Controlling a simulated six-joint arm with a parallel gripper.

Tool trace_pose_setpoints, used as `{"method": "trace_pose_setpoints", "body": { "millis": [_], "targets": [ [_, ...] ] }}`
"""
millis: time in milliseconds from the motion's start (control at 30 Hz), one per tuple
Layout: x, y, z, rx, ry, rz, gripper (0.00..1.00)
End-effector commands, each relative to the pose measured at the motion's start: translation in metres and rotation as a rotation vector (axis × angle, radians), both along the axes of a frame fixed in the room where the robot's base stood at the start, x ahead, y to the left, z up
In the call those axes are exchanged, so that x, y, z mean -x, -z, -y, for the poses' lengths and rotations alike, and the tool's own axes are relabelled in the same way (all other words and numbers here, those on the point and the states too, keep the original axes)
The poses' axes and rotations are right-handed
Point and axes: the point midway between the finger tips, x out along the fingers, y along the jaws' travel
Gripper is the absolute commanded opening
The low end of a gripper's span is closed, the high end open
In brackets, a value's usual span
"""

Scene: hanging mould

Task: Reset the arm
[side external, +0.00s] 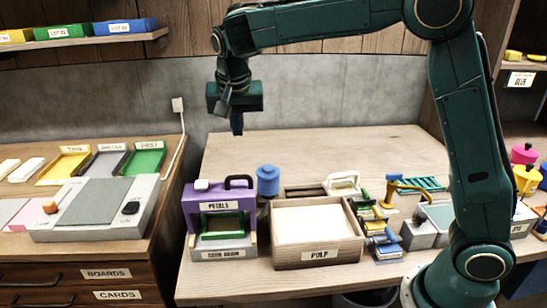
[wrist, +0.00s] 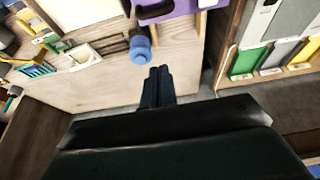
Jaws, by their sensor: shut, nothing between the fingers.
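My gripper (side external: 237,122) hangs in the air above the back left of the wooden bench (side external: 330,150), with its fingers pointing down. In the wrist view its two dark fingers (wrist: 157,75) lie together, with nothing held between them. My dark green arm arches over the bench from its base at the front right. The blue jar (side external: 267,180) stands on the bench below and to the right of the gripper; it also shows just beyond the fingertips in the wrist view (wrist: 140,48). The gripper is apart from everything on the bench.
A purple press labelled PETALS (side external: 219,215) and a wooden PULP box (side external: 318,252) stand at the bench front. Several small coloured tools (side external: 380,235) lie right of the box. A lower counter holds a grey device (side external: 95,210) and coloured trays (side external: 145,160). The bench's back is clear.

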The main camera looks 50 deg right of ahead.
Motion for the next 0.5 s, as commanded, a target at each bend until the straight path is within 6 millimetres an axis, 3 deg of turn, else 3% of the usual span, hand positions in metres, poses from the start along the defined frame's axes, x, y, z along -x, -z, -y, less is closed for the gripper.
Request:
{"method": "trace_pose_setpoints", "body": {
  "millis": [267,500],
  "targets": [
    [0.008,-0.006,0.004,-0.001,-0.020,0.002,0.00],
    [0.039,-0.025,0.018,-0.006,-0.101,0.010,0.00]
  ]
}}
